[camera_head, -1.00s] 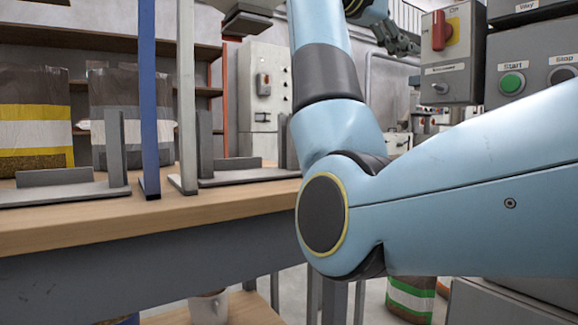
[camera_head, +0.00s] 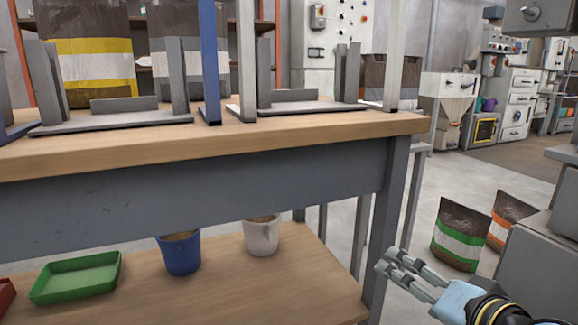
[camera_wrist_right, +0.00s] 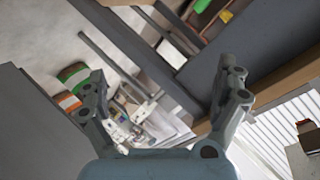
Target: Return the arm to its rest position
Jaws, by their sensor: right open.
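My right gripper (camera_head: 402,274) shows at the lower right in the head view, low beside the right leg of the workbench (camera_head: 210,185). It is empty. In the right wrist view its two fingers (camera_wrist_right: 168,100) stand wide apart with nothing between them. The rest of my right arm leaves the head view at the bottom right. My left gripper is in neither view.
The bench carries metal stands (camera_head: 112,122) and bags. Its lower shelf holds a green tray (camera_head: 76,278), a blue pot (camera_head: 180,254) and a white pot (camera_head: 261,238). Green-banded (camera_head: 459,235) and orange-banded (camera_head: 508,220) bags stand on the floor near a grey cabinet (camera_head: 540,260).

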